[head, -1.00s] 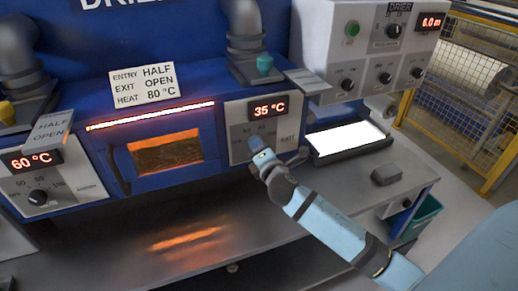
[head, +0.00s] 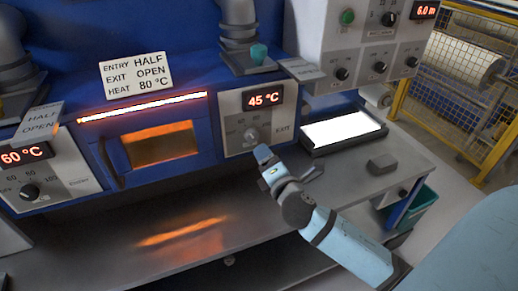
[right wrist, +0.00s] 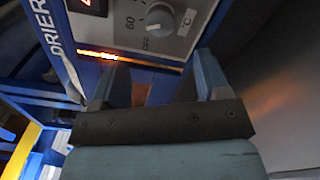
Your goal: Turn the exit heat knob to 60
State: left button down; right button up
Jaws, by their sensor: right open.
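The exit heat knob (head: 251,135) is a small round grey knob on the white exit panel, below a display (head: 263,98) that reads 45 °C. In the right wrist view the knob (right wrist: 160,17) shows near the top, with a light pointer mark and scale numbers including 60 around it. My right gripper (head: 263,154) is just below and in front of the knob, apart from it. In the right wrist view its two fingers (right wrist: 161,78) are spread with nothing between them. My left gripper is not in view.
The entry panel at the left has its own knob (head: 30,191) and a display (head: 22,154) reading 60 °C. A card (head: 136,75) says entry half, exit open, heat 80 °C. A lit white tray (head: 343,130) is right of the exit panel. The grey bench (head: 130,240) is mostly clear.

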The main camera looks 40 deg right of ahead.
jog(key=v, duration=0.4)
jog(key=shift+s, duration=0.15)
dwell(0.4)
jog(key=s+a+f+m+g+y+p, duration=0.3)
jog(key=s+a+f+m, duration=0.3)
jog(key=f+m, duration=0.2)
jog(key=s+a+f+m+g+y+p, duration=0.3)
jog(key=s+a+f+m+p, duration=0.3)
jog(key=f+m, duration=0.3)
jog(key=shift+s+a+y, duration=0.6)
jog(key=shift+a+y, duration=0.2)
